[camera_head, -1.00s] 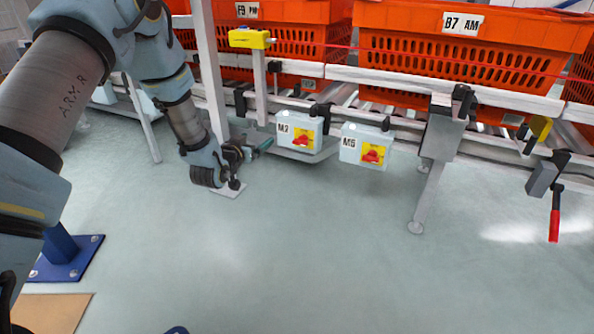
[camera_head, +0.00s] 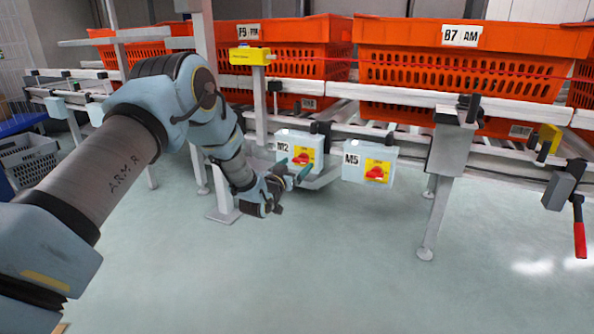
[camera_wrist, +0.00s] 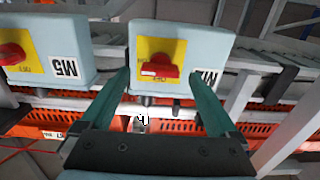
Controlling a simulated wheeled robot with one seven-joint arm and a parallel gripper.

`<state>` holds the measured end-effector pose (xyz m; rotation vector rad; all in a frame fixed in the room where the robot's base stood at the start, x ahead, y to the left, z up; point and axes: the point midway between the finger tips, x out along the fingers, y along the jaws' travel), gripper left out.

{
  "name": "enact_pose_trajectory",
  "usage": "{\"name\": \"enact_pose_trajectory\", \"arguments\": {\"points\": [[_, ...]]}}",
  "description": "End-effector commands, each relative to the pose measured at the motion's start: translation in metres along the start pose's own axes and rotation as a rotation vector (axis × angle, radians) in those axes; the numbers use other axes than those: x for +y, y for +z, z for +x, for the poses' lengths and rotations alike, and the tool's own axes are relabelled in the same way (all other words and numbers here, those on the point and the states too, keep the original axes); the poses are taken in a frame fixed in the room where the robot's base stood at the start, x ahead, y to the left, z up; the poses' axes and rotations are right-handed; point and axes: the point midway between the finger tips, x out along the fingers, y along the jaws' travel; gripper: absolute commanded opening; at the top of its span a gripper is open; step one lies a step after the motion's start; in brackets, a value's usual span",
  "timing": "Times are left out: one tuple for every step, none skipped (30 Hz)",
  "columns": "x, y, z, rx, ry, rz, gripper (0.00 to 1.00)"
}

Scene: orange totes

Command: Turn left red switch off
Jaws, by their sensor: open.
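The left red switch (camera_head: 301,158) sits on a yellow plate on the pale box marked M2 (camera_head: 285,140). In the wrist view, which is upside down, this red switch (camera_wrist: 158,70) appears between my finger tips, its handle roughly crosswise. My gripper (camera_head: 299,173) is at the lower front of the M2 box, and its teal fingers are apart with nothing held between them. The fingers also show in the wrist view (camera_wrist: 161,80); whether they touch the switch I cannot tell. A second red switch (camera_head: 376,172) is on the box marked M5 (camera_head: 352,174).
Orange totes (camera_head: 460,70) stand on the conveyor rails above the boxes. A metal support leg (camera_head: 436,205) is right of M5, and a white post (camera_head: 205,100) rises left of M2. A red-handled lever (camera_head: 579,230) hangs far right. The floor in front is clear.

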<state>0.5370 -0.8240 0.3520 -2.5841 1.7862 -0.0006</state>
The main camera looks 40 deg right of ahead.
Motion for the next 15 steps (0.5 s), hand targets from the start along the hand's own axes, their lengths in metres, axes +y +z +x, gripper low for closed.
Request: {"name": "enact_pose_trajectory", "arguments": {"points": [[0.0003,0.0017,0.0052,0.002,0.0,0.0,0.95],[0.0004,0.0016,0.0073,0.001,0.001,0.0,0.95],[0.0004,0.0012,0.0098,0.001,0.001,0.0,0.95],[0.0004,0.0008,0.0113,0.0,0.0,-0.001,0.95],[0.0004,0.0005,0.0123,0.0,0.0,-0.001,0.95],[0.0004,0.0002,0.0132,0.0,0.0,-0.001,0.95],[0.0004,0.0,0.0135,0.0,0.0,-0.001,0.95],[0.0003,-0.0002,0.0137,0.0,0.0,-0.001,0.95],[0.0003,-0.0004,0.0138,0.0,0.0,-0.001,0.95],[0.0003,-0.0005,0.0137,0.0,0.0,-0.001,0.95],[0.0003,-0.0005,0.0136,-0.001,0.0,-0.001,0.95],[0.0002,-0.0005,0.0136,-0.001,0.0,-0.001,0.95],[0.0002,-0.0005,0.0136,0.0,0.0,-0.001,0.95],[0.0002,-0.0005,0.0136,0.0,0.0,-0.001,0.94],[0.0002,-0.0005,0.0135,0.0,0.0,-0.001,0.89]]}}
